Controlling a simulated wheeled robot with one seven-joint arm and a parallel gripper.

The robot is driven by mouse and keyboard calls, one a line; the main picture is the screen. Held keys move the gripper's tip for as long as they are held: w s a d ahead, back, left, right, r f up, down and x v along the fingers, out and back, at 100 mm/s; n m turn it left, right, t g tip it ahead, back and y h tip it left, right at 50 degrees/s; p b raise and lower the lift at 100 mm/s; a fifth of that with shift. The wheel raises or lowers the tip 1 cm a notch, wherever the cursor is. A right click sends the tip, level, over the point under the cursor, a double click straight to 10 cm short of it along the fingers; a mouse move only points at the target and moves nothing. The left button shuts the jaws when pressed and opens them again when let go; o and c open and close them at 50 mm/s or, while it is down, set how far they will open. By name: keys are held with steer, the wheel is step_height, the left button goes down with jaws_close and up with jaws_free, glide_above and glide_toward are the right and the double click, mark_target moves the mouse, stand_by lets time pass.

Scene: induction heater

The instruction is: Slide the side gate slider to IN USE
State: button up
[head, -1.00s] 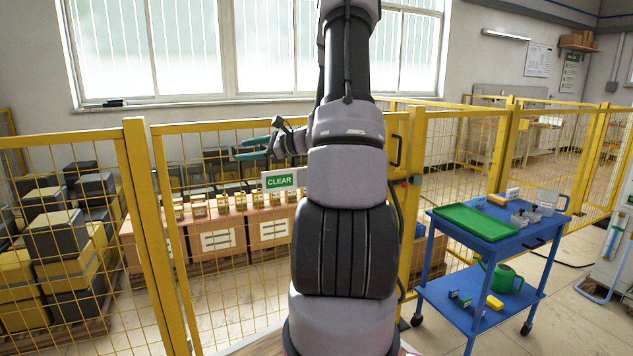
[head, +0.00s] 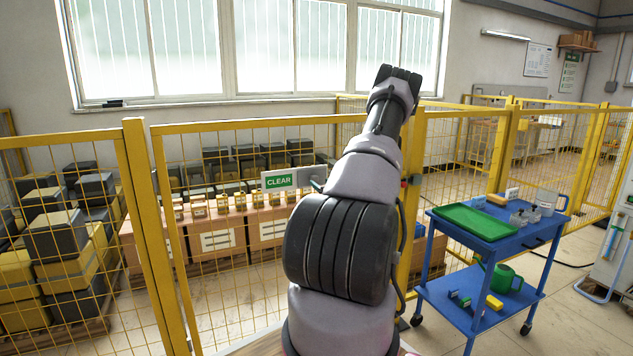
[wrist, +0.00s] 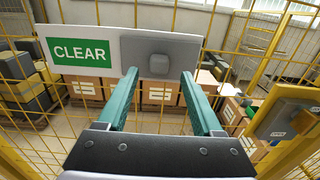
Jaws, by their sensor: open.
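The side gate slider is a white board with a green CLEAR panel (wrist: 79,52) at its left and a grey plate (wrist: 185,58) covering its right part. A small rounded grey knob (wrist: 158,64) stands out from the plate. The CLEAR panel also shows in the head view (head: 280,181), on the yellow mesh gate. My gripper (wrist: 159,73) is open, its two teal fingers pointing at the plate, one on each side of the knob in the picture. I cannot tell whether they reach the knob.
Yellow mesh fencing (head: 140,200) runs across the front, with boxes (head: 218,238) behind it. A yellow gate part with a grey plate (wrist: 283,120) is close at the right of the wrist view. A blue cart (head: 480,300) stands at the right.

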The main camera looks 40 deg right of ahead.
mark_target(316, 179)
steer(key=x, duration=0.5)
steer(key=shift+a, duration=0.1)
jaws_close()
stand_by(1.3)
